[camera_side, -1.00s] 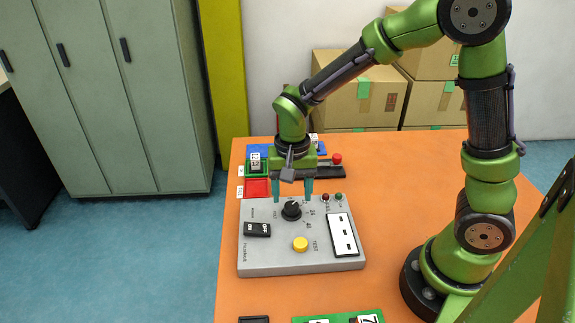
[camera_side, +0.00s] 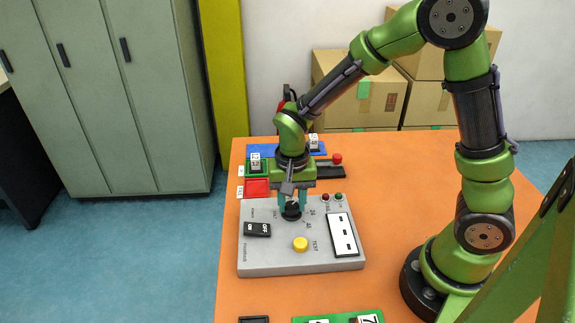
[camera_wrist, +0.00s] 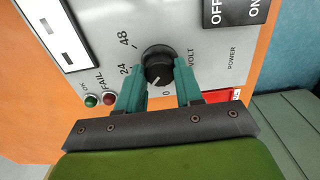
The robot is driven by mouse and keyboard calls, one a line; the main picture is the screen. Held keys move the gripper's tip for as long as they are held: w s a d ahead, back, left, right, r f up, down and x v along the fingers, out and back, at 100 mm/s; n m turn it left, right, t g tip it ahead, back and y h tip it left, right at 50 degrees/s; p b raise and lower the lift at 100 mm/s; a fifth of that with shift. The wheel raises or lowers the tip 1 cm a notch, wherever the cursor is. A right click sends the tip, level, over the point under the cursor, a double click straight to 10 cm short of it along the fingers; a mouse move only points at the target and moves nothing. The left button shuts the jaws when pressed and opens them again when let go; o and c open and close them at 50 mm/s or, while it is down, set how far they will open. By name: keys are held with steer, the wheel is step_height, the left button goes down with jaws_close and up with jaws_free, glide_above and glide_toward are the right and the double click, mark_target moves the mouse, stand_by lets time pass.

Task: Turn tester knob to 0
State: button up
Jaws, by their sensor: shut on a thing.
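The tester is a grey box (camera_side: 270,258) on the orange table. Its black round knob (camera_side: 292,212) sits at the upper middle of the panel and also shows in the wrist view (camera_wrist: 158,62). The labels 0, 24 and 48 lie around the knob. In the wrist view the knob's white pointer line lies between 24 and 0, closer to 0. My gripper (camera_side: 293,205) is above the panel with its teal fingers on either side of the knob, shut on it. In the side view the fingers partly hide the knob.
The panel also carries a yellow TEST button (camera_side: 300,244), a black ON/OFF switch (camera_side: 257,230), a white display (camera_side: 342,235) and red and green lamps (camera_side: 332,197). Behind are a red tray (camera_side: 257,188) and a blue tray (camera_side: 258,150). The table right of the tester is clear.

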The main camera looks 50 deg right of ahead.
mark_target(292, 205)
steer(key=n, duration=0.4)
steer(key=shift+n, duration=2.5)
steer(key=o, duration=1)
steer(key=shift+o, duration=0.2)
steer(key=shift+r, duration=0.1)
step_height(292, 205, up, 17)
